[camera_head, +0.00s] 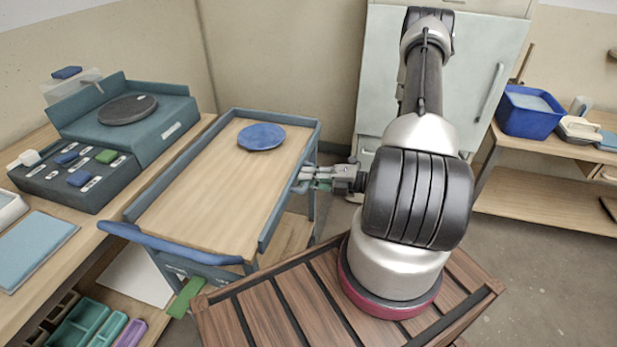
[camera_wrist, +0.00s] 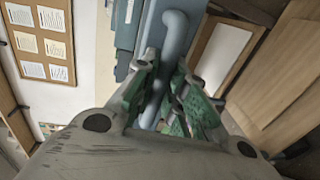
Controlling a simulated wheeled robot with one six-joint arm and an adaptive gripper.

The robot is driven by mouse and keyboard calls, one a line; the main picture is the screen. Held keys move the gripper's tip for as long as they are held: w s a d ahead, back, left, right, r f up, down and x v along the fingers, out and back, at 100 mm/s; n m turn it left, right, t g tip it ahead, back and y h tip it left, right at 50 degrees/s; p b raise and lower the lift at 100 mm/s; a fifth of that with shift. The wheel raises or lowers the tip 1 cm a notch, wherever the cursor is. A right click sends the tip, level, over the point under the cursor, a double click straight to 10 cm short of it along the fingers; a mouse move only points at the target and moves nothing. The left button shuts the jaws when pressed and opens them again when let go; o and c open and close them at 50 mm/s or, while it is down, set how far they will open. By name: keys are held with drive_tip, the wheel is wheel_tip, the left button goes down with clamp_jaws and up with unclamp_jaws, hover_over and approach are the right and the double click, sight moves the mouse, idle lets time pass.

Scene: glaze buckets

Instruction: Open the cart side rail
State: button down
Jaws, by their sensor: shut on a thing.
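The cart (camera_head: 205,205) has a wooden top with blue-grey rails around it. Its side rail (camera_head: 285,190) stands upright along the right edge of the top. My gripper (camera_head: 306,179) reaches in from the right at this rail. In the wrist view, a rounded blue-grey bar (camera_wrist: 175,32), apparently the rail's handle, runs between the green-padded fingers of my gripper (camera_wrist: 166,70). The fingers are closed on this bar. The exact contact is partly hidden by the fingers.
A blue disc (camera_head: 261,137) lies on the cart top near its far end. A bench with a turntable (camera_head: 127,110) and a button box stands close on the left. A pale cabinet (camera_head: 345,100) is behind. A shelf with a blue bucket (camera_head: 530,112) is at right.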

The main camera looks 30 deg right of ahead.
drive_tip(key=shift+s+d+f+t+y, duration=0.25)
drive_tip(key=shift+f+t+y, duration=0.2)
drive_tip(key=shift+t+y, duration=0.45)
drive_tip(key=shift+s+d+f+t+y, duration=0.2)
drive_tip(key=shift+f+t+y, duration=0.25)
drive_tip(key=shift+t+y, duration=0.45)
drive_tip(key=c, duration=1.5)
unclamp_jaws()
drive_tip(key=shift+o, duration=0.2)
drive_tip(key=v, duration=1.2)
drive_tip(key=shift+f, duration=0.1)
